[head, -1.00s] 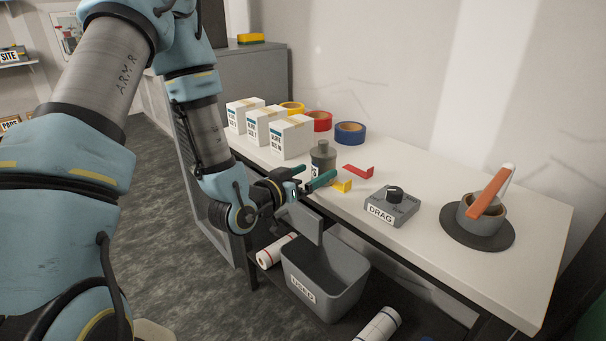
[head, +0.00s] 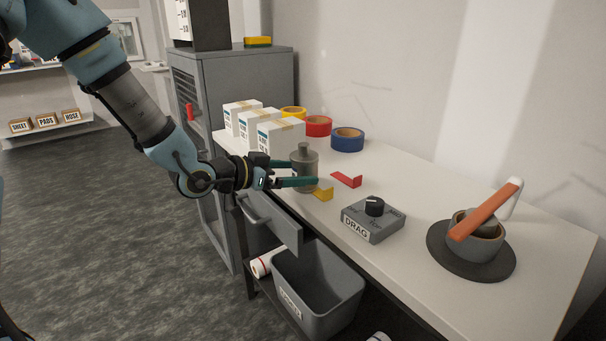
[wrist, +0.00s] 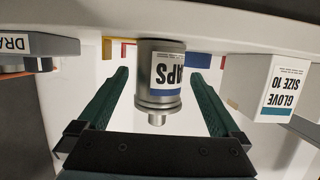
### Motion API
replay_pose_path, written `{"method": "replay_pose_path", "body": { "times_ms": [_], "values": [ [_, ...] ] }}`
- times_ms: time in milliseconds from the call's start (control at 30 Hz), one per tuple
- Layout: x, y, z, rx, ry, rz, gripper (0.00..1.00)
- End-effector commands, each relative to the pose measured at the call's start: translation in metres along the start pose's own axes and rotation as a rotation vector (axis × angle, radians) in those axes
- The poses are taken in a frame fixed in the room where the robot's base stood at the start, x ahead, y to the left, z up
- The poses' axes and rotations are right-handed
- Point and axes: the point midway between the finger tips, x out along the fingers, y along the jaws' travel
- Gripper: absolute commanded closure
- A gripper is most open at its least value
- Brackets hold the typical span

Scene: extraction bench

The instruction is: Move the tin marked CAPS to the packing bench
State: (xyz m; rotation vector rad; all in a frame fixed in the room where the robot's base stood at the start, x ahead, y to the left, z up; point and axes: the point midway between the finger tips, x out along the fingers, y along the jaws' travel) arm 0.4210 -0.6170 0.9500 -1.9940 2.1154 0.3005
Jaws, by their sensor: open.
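The tin marked CAPS (head: 304,170) is a grey cylinder with a narrow neck, upright on the white bench. In the wrist view the tin (wrist: 156,72) shows part of its label, reading "APS", and appears upside down. My gripper (head: 300,174) is at the tin with its green fingers spread. In the wrist view the open fingers (wrist: 160,82) lie on either side of the tin, with a gap on both sides. No packing bench can be made out for certain.
White boxes (head: 278,134) and tape rolls (head: 347,139) stand behind the tin. An open drawer (head: 272,224) and a grey bin (head: 318,287) are below. The floor (head: 100,235) at left is clear.

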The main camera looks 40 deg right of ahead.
Motion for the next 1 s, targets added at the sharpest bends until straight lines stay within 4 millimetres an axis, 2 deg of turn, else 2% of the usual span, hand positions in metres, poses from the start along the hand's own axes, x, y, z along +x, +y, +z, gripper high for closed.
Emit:
{"method": "replay_pose_path", "body": {
  "times_ms": [167,333,500,767,1000],
  "values": [
    [0.012,0.0,-0.003,-0.002,0.001,0.0,0.0],
    [0.036,0.001,-0.009,-0.003,0.001,0.002,0.0],
    [0.055,0.0,-0.007,-0.002,0.0,0.0,0.0],
    [0.058,0.0,-0.005,-0.002,-0.001,-0.001,0.0],
    [0.058,0.0,-0.006,-0.002,0.0,-0.001,0.26]
  ]
}}
